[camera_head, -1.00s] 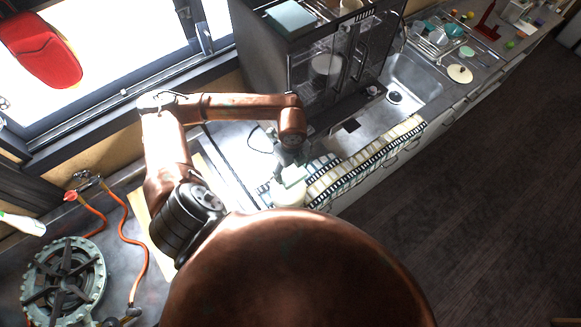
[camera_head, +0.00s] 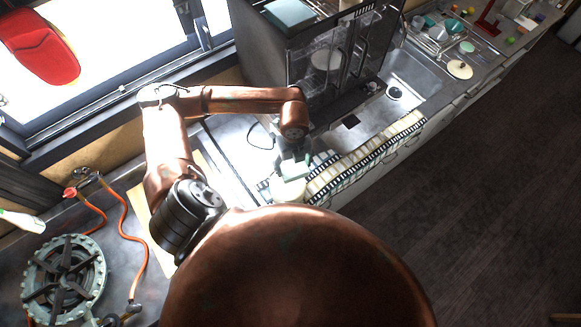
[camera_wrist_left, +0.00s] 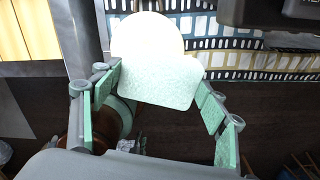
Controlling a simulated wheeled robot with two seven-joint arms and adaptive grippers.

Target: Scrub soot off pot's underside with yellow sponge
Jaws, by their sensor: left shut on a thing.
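In the left wrist view, the block (camera_wrist_left: 160,80) lies between the green-padded fingers and looks whitish green in the strong light, not clearly yellow. Just beyond it is a round, pale, overexposed thing (camera_wrist_left: 147,36), which also shows below the gripper in the head view (camera_head: 288,190). It may be the pot, but no soot can be made out. I cannot tell whether block and round thing touch. My right gripper is not in view.
A striped and checked cloth (camera_head: 365,160) lies along the counter's front edge. A dark glass-fronted cabinet (camera_head: 330,65) stands behind the gripper. A sink (camera_head: 412,75) is to the right. A burner (camera_head: 63,275) with an orange hose (camera_head: 123,235) is at lower left.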

